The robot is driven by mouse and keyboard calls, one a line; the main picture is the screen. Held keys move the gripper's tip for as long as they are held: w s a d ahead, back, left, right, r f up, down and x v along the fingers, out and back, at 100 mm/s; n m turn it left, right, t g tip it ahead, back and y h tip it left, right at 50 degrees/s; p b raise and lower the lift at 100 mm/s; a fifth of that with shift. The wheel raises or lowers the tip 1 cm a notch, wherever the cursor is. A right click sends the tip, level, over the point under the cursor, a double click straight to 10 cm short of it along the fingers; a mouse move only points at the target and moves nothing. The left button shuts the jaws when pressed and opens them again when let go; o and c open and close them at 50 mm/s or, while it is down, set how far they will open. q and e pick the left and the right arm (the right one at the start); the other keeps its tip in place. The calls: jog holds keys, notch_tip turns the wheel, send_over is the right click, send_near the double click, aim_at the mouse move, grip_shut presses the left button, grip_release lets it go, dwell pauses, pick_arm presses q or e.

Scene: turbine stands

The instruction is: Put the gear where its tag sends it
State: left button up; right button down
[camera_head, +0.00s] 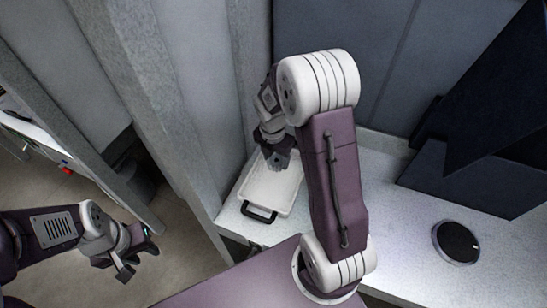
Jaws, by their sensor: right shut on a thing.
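My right gripper (274,146) points down over the white tray (285,201), which has a black handle at its front. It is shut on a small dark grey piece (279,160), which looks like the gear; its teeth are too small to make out. The piece is just above or inside the tray; I cannot tell if it touches the bottom. No tag can be read. My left gripper (137,258) is at the lower left, away from the tray, with its fingers apart and nothing between them.
The tray stands on a pale counter (395,222) against a grey wall. A round black disc with a pale rim (457,243) lies on the counter at the right. A large dark angled panel (480,175) stands behind it. A grey pillar (150,100) rises left of the tray.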

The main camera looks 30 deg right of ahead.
jog(key=shift+s+f, duration=0.1)
jog(key=shift+f, duration=0.2)
jog(key=b, duration=0.7)
send_over(277, 178)
jog(key=f, duration=0.6)
jog(key=shift+s+a, duration=0.1)
jog(key=shift+a, duration=0.25)
jog(key=shift+s+f, duration=0.1)
jog(key=shift+f, duration=0.75)
jog(key=shift+f, duration=0.3)
jog(key=shift+c, duration=1.5)
grip_release()
